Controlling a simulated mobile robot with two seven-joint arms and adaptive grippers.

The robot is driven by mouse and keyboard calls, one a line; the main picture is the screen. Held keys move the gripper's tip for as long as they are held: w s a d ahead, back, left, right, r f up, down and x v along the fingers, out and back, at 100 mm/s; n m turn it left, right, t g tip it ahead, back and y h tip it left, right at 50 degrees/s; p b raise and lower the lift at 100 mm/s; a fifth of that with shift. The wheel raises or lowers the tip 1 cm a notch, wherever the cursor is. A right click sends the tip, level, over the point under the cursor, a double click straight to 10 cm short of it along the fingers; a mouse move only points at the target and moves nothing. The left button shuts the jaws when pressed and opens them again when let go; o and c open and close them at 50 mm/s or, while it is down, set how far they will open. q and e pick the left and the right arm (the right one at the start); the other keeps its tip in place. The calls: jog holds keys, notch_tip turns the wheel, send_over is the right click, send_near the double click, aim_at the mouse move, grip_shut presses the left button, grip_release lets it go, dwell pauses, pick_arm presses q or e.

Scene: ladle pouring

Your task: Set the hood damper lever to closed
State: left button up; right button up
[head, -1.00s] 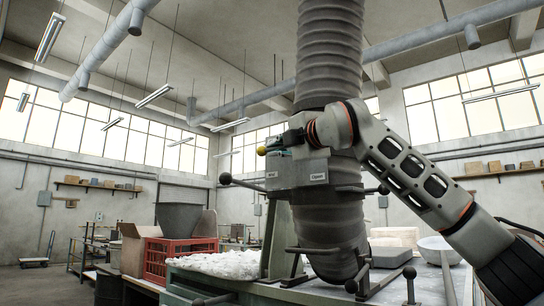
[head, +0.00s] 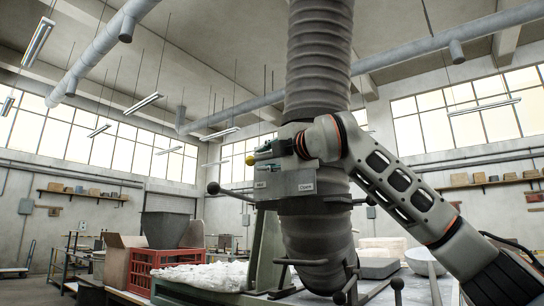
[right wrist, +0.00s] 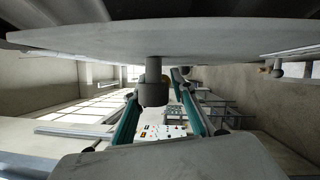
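The grey damper box (head: 290,183) sits on the ribbed hood duct (head: 319,60). It carries two small label plates; the right one (head: 306,187) may read "Closed", and the left one is too small to read. A yellow ball knob (head: 250,160) shows at the box's upper left, just left of my right gripper (head: 268,152). That gripper reaches leftward across the top front of the box. In the right wrist view its two teal fingers (right wrist: 160,112) stand apart, with a grey round stub (right wrist: 153,88) showing between them. I cannot tell whether they touch it. My left gripper is not in view.
Dark ball-ended handles (head: 213,188) stick out around the duct. Below is a bench with a white lumpy heap (head: 200,277), a red crate (head: 160,265) and a pale bowl (head: 424,262). The space left of the box is open.

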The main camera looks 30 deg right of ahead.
jog(key=s, duration=1.2)
jog(key=shift+f, duration=0.45)
jog(key=shift+w+f, duration=0.1)
